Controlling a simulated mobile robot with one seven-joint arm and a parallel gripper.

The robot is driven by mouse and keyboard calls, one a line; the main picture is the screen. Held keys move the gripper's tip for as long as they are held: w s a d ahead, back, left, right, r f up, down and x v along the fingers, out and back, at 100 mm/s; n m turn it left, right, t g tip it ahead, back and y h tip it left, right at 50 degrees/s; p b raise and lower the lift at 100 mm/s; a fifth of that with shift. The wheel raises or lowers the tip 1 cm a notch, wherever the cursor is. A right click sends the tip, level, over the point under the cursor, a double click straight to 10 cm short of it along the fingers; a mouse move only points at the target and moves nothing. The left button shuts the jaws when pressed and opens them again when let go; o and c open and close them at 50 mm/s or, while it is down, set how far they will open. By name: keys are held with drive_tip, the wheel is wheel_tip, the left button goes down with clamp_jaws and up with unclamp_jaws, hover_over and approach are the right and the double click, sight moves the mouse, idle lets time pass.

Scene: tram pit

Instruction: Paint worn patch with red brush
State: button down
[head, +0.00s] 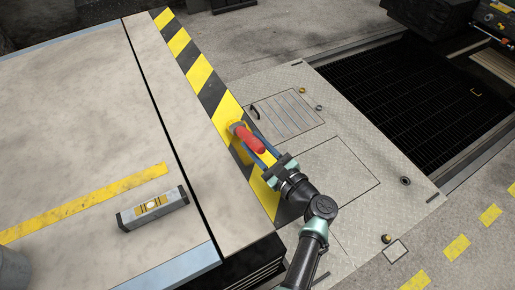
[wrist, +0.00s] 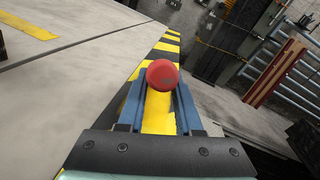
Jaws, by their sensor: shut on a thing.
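The red brush (head: 250,138) is in my gripper (head: 256,147), with its red handle leaning over the striped platform edge. Its head end is at or just above the yellow and black striped band (head: 199,72); I cannot tell whether it touches. In the wrist view, the round red handle end of the brush (wrist: 162,75) faces the camera between the blue fingers of my gripper (wrist: 160,88). A yellow part of the band (wrist: 158,112) shows beneath. The worn patch is not clearly distinguishable; the brush and fingers cover part of the band.
A spirit level (head: 153,208) lies on the platform beside a long yellow line (head: 85,203). A grey cylinder (head: 12,268) stands at lower left. Right of the platform edge is a lower metal-plate floor (head: 325,165) with a dark grating (head: 410,85). The platform's upper left is clear.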

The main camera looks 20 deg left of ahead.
drive_tip(key=shift+x, duration=0.75)
drive_tip(key=shift+d+r, duration=0.1)
drive_tip(key=shift+s+p+v, duration=0.25)
drive_tip(key=shift+p+v, duration=1.4)
drive_tip(key=shift+v, duration=2.85)
drive_tip(key=shift+s+d+f, duration=0.3)
drive_tip(key=shift+s+d, duration=0.2)
drive_tip(key=shift+d, duration=0.05)
drive_tip(key=shift+s+p+v, duration=0.2)
drive_tip(key=shift+p+v, duration=0.75)
drive_tip(key=shift+v, duration=2.15)
drive_tip(key=shift+w+a, duration=0.1)
drive_tip(key=shift+a, duration=0.15)
